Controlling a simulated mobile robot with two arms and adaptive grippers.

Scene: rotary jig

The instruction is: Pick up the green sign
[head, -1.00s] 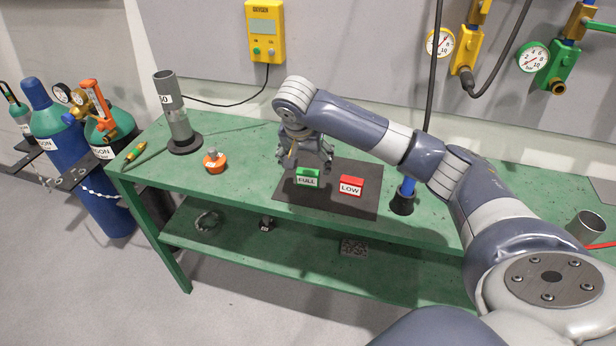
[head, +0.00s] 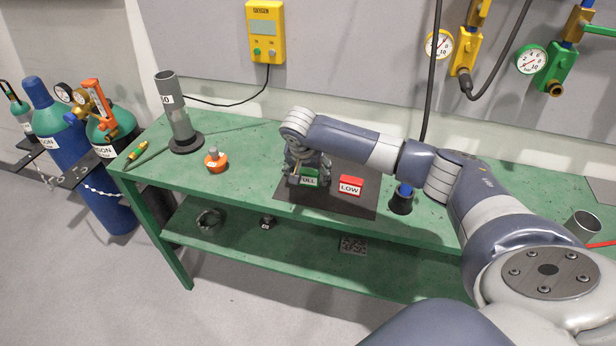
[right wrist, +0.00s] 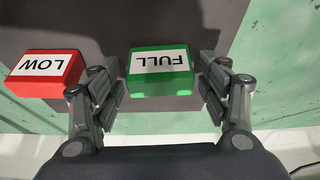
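The green sign (head: 309,181) is a small block with a white "FULL" label, on the dark mat (head: 343,204) on the green bench. My right gripper (head: 309,180) is down at it in the head view and hides part of it. In the right wrist view the green sign (right wrist: 160,72) lies between the two open fingers of my right gripper (right wrist: 163,85). A small gap shows at each side of the sign. My left gripper is not in view.
The red "LOW" sign (head: 350,186) sits right of the green one in the head view, and close beside one finger in the right wrist view (right wrist: 45,73). A black holder with a blue top (head: 402,199) and an orange piece (head: 216,161) stand on the bench (head: 245,190).

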